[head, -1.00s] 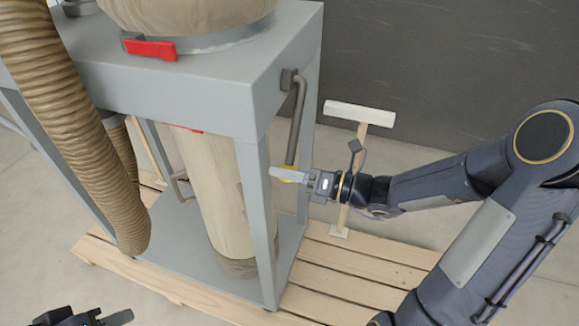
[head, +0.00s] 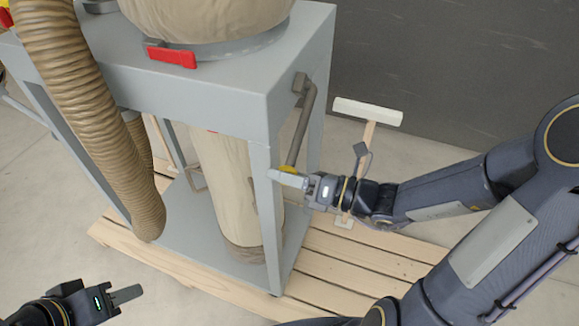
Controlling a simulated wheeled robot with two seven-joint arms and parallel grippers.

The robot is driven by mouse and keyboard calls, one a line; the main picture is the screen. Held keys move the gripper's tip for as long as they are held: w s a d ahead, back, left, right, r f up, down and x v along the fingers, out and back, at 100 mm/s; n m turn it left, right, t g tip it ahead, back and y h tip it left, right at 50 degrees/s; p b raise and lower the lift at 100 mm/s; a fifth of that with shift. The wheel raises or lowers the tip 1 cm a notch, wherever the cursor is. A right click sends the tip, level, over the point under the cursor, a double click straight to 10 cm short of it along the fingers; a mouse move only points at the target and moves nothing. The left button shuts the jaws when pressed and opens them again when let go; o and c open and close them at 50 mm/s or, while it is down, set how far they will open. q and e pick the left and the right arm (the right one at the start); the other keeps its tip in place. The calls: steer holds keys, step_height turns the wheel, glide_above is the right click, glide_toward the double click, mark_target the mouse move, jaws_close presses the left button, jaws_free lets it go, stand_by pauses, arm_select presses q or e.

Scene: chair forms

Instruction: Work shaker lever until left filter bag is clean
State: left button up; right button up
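The shaker lever (head: 304,122) is a bent grey bar hanging from a bracket on the right side of the grey frame, with a yellow grip at its lower end. My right gripper (head: 288,179) is at this grip, its pale finger across the front; it appears shut on it, with the far finger hidden. A beige filter bag (head: 205,18) bulges above the frame top, cut off by the picture edge. Another beige bag (head: 222,185) hangs below. I cannot tell which is the left one. My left gripper (head: 126,294) is low at left, away from the frame, its finger gap unclear.
The grey frame (head: 215,88) stands on a wooden pallet (head: 345,262). A ribbed hose (head: 85,105) runs down its left side. A red clamp handle (head: 171,56) sits under the upper bag. A wooden T-shaped stand (head: 367,110) is behind my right wrist. Bare floor lies at lower left.

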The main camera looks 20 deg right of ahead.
stand_by(0.3)
steer(key=shift+w+f, duration=0.1)
steer(key=shift+f, duration=0.1)
steer(key=w+f+b, duration=0.1)
steer(key=d+f, duration=0.1)
steer(key=w+d+f+b, duration=0.1)
steer(key=shift+w+f+b, duration=0.3)
steer(key=shift+f, duration=0.05)
steer(key=w+d+f, duration=0.1)
steer(key=w, duration=0.1)
steer(key=w+d+f, duration=0.2)
steer(key=shift+b, duration=0.4)
